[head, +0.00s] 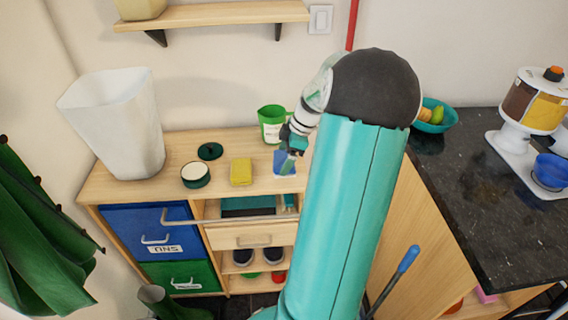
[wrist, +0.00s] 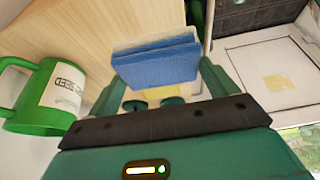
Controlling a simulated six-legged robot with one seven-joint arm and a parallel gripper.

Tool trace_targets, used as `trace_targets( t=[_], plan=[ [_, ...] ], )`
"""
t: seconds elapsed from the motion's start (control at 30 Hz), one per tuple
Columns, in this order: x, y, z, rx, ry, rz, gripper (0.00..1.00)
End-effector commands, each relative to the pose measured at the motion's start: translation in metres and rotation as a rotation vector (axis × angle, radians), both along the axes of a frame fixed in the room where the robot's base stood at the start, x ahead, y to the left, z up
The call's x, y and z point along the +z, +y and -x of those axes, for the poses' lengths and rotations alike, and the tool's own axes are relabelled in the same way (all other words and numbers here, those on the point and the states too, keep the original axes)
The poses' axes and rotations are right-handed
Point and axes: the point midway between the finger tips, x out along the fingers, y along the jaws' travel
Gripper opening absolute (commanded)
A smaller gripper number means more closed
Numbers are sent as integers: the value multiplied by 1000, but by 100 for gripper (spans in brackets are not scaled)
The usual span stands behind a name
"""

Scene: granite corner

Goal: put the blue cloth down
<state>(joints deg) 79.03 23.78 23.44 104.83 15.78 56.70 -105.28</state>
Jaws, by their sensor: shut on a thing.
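The blue cloth (wrist: 157,65) is a folded blue pad with a pale layer along its far edge. My gripper (wrist: 163,72) is shut on it, with a green finger at each side. In the head view the cloth (head: 285,163) shows as a small blue patch under my gripper (head: 290,152), over the right part of the wooden cabinet top (head: 225,143). I cannot tell whether it touches the wood. My arm hides part of the cabinet's right end.
A green mug (head: 271,124) stands just behind the cloth. A yellow sponge (head: 241,171), an open round tin (head: 196,174) and a dark green lid (head: 210,151) lie to its left. A tall white bin (head: 115,120) stands at the left end. A drawer (head: 250,236) is pulled out in front.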

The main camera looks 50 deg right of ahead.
Motion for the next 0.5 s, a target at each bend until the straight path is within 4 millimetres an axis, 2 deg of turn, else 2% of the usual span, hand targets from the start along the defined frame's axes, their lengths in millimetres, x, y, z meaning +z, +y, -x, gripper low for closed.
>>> trace_targets(
  t=[0.07, 0.27, 0.5],
  plan=[
    [-9, -4, -6, 2, -1, -2, 49],
    [-20, -12, -12, 1, 0, -1, 49],
    [-52, -16, -16, 0, 0, -1, 49]
  ],
)
